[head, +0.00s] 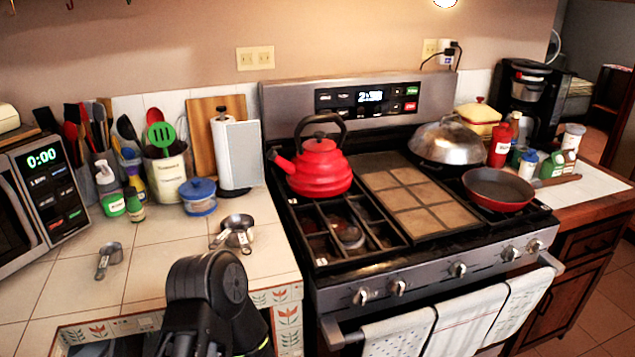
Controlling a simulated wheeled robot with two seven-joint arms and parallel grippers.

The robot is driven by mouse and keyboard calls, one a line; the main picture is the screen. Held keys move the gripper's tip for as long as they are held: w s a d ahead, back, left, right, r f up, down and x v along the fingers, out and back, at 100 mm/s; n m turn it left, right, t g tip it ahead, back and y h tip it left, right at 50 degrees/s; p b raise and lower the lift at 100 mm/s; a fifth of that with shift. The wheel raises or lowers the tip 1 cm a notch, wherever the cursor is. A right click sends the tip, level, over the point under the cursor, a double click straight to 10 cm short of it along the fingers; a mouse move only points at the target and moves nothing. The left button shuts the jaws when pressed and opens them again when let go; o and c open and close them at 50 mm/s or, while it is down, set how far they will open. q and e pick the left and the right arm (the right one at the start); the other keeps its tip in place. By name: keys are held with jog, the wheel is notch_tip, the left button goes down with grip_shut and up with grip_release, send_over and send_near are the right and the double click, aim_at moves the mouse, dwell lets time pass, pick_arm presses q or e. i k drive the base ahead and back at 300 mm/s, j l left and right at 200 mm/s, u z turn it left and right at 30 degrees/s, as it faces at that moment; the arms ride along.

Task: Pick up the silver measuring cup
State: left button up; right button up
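A black link of my arm rises from the bottom edge, in front of the larger cup, and hides some of the counter's front edge. The fingers of neither gripper show.
A blue-lidded container (199,197), a utensil crock (166,172) and a paper towel holder (236,153) stand behind the cups. A microwave (38,190) is at left. The stove (345,255) with a red kettle (320,168) is at right. Tiles between the cups are clear.

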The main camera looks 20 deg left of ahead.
aim_at(108, 265)
jog(key=u, duration=1.9)
